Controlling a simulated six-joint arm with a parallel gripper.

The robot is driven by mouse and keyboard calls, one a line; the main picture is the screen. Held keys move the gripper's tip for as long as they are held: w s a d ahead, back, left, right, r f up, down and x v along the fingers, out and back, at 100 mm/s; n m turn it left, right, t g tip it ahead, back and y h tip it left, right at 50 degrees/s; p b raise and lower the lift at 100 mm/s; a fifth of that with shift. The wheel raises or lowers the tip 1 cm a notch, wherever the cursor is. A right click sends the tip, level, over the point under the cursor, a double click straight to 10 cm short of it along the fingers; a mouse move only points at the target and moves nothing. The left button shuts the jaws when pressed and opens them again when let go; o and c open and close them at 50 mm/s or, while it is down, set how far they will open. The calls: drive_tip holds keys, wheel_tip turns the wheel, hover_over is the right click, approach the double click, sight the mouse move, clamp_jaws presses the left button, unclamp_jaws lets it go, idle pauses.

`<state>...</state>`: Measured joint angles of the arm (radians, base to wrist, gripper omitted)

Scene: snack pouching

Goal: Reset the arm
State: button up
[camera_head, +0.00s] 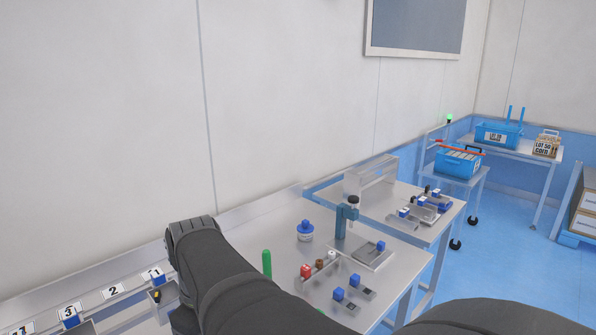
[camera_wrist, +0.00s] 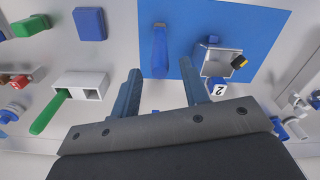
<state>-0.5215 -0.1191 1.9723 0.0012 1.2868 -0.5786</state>
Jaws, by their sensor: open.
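My gripper (camera_wrist: 160,68) shows in the wrist view with its two blue-grey fingers spread apart. Nothing is held between them. Its fingers point toward a blue mat (camera_wrist: 250,25) on the light work surface, with a slim blue object (camera_wrist: 159,52) beyond the gap. In the head view my dark arm crosses the lower middle of the picture and bends down at the left. The gripper itself is hidden there.
A white two-hole holder (camera_wrist: 92,78) with a green handle (camera_wrist: 48,113) lies left of the fingers. A small grey tray (camera_wrist: 217,63) sits to the right. A metal bench (camera_head: 270,225) carries a blue-capped jar (camera_head: 305,232) and a press (camera_head: 342,220).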

wheel_tip(320, 180, down, 6)
drive_tip(key=r, duration=0.1)
wheel_tip(320, 180, up, 7)
drive_tip(key=shift+r, duration=0.1)
drive_tip(key=w+d+m, duration=0.4)
drive_tip(key=w+d, duration=0.1)
drive_tip(key=w, duration=0.4)
drive_tip(key=w+d+r+m, duration=0.1)
drive_tip(key=w+d+m, duration=0.35)
drive_tip(key=w, duration=0.55)
drive_tip(key=w+d+m, duration=0.4)
drive_tip(key=w+d, duration=0.1)
drive_tip(key=w, duration=0.4)
drive_tip(key=s+a+r+n, duration=0.1)
drive_tip(key=s+a+n, duration=0.1)
drive_tip(key=s+a, duration=0.4)
drive_tip(key=s+a+r+n, duration=0.2)
drive_tip(key=s+a, duration=0.4)
drive_tip(key=a, duration=0.5)
drive_tip(key=shift+s+a+r+n, duration=0.25)
drive_tip(key=shift+s+a+n, duration=0.15)
drive_tip(key=shift+n, duration=0.45)
